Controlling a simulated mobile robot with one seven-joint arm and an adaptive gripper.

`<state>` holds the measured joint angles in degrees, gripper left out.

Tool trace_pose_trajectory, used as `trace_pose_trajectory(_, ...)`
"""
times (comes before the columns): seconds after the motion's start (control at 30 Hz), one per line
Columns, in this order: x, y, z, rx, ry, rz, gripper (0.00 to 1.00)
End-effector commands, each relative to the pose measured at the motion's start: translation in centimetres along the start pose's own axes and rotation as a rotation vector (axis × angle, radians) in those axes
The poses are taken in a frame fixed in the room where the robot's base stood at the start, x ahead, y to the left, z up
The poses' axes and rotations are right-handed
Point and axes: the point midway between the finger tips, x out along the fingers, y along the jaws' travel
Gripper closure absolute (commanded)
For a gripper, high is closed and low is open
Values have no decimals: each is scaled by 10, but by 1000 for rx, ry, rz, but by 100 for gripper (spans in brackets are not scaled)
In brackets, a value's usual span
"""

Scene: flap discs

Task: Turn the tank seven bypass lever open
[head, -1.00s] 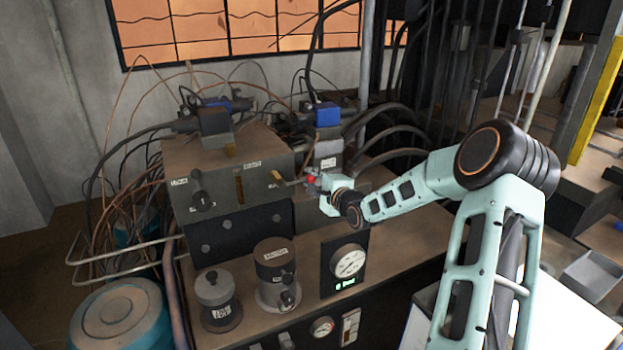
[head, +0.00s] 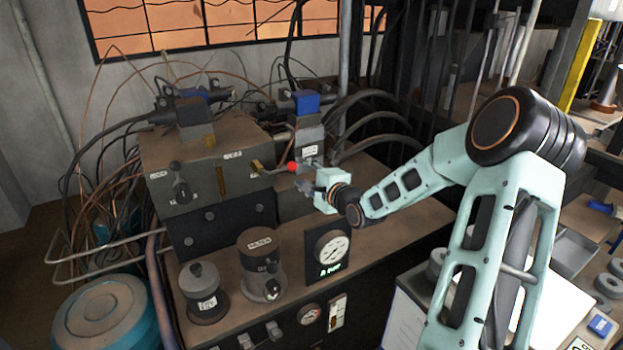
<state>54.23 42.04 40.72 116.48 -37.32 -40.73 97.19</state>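A lever with a red knob (head: 293,167) stands out beside the labelled grey valve block (head: 309,137) on the bench. A short brass-coloured handle (head: 260,168) sits just left of it on the dark metal box. The labels are too small to read, so I cannot tell which part is the tank seven bypass lever. My gripper (head: 309,184) is just right of and slightly below the red knob, pointing left. Its fingers are small and partly hidden by its own pale body, so I cannot tell whether they are open or touch the lever.
The dark box carries a black knob (head: 180,187) at its left. Two grey cylinders (head: 203,291) (head: 261,265) and a gauge (head: 329,249) with a green readout stand in front. Hoses and wires crowd behind. A teal drum (head: 108,318) stands at lower left; discs (head: 606,286) lie at right.

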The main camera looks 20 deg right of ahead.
Motion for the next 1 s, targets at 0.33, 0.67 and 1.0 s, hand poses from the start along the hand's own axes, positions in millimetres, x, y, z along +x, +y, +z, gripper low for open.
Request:
trace_pose_trajectory(0.33,-50,-1,0,0,0,-2,60)
trace_pose_trajectory(0.67,-55,0,1,0,-1,-1,60)
trace_pose_trajectory(1.0,-52,7,5,-48,-2,27,60)
